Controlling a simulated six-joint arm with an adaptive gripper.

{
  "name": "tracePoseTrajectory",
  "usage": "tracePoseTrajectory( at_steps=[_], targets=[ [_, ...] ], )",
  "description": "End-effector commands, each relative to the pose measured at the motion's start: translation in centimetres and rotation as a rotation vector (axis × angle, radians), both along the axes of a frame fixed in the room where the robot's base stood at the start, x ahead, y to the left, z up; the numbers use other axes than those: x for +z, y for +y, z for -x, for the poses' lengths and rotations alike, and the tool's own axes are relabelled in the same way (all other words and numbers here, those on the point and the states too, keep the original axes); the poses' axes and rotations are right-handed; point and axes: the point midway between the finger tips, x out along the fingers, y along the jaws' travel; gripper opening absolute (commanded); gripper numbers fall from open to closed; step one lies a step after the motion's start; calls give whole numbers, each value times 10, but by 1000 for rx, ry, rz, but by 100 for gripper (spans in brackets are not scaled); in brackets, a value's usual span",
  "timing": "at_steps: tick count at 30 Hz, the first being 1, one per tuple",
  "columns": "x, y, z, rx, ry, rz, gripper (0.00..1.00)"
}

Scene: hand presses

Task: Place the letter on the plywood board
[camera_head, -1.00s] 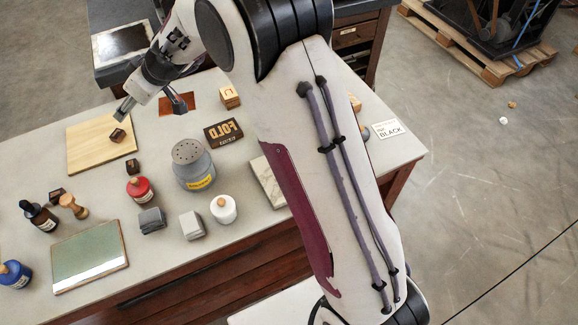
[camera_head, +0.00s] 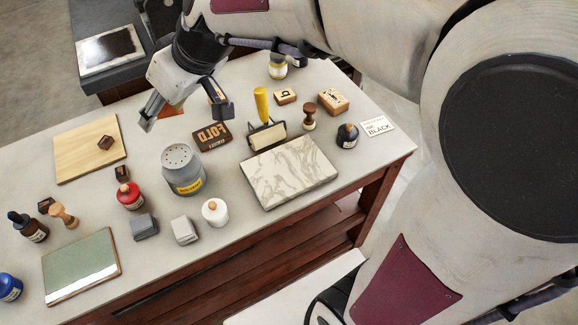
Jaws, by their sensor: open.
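The plywood board (camera_head: 75,160) lies flat at the left of the table, pale and bare except for one small dark brown block (camera_head: 105,142), seemingly a letter, near its right edge. Two similar dark blocks stand on the table: one (camera_head: 122,173) just off the board's lower right corner and one (camera_head: 45,205) beside the brown dropper bottle. I cannot read a character on any of them clearly. My gripper (camera_head: 184,117) is open and empty, with its fingers spread apart, to the right of the board and above the table behind the grey powder tin.
The grey tin (camera_head: 182,170) with a yellow label and the FOLD block (camera_head: 212,135) stand close below my gripper. A red jar (camera_head: 130,195), marble slab (camera_head: 290,170), yellow-handled roller (camera_head: 262,105) and green pad (camera_head: 80,265) are around. Free table lies between board and tin.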

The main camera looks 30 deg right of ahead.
Motion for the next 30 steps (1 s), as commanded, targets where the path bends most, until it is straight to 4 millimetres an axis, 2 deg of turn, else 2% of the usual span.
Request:
tracePoseTrajectory(
  at_steps=[6,13,24,30],
  targets=[
    [8,-26,48,-78,28,29,44],
    [8,-55,97,-177,57,65,44],
    [-3,-103,172,-367,84,126,44],
    [-13,-124,202,-462,88,154,44]
  ],
)
